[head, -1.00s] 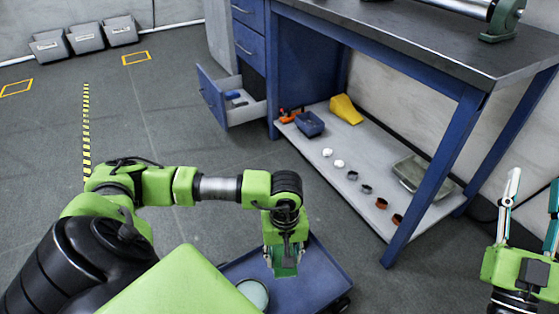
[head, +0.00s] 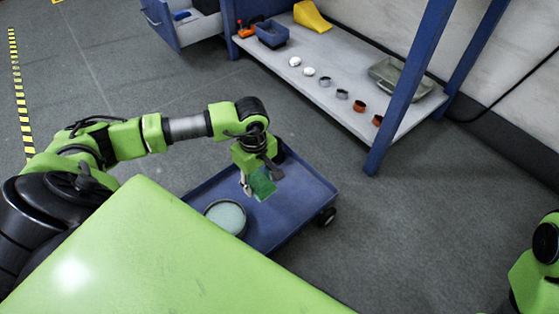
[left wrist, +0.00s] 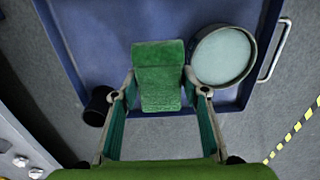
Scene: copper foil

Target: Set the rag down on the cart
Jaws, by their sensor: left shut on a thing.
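The rag (head: 262,185) is a green folded cloth. My left gripper (head: 257,181) is shut on it and points down over the cart. In the left wrist view the rag (left wrist: 158,70) sits between the two fingers of the left gripper (left wrist: 160,93). The cart (head: 302,204) is a low blue tray on wheels; its bare surface also shows in the left wrist view (left wrist: 100,45). I cannot tell whether the rag touches the tray. My right gripper is out of view.
A round dish with pale liquid (head: 226,216) stands on the cart beside the rag. The rest of the cart's top is clear. Right of the cart, a workbench with a lower shelf (head: 335,68) holds a blue bin (head: 271,35), a yellow wedge (head: 311,16) and several small parts.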

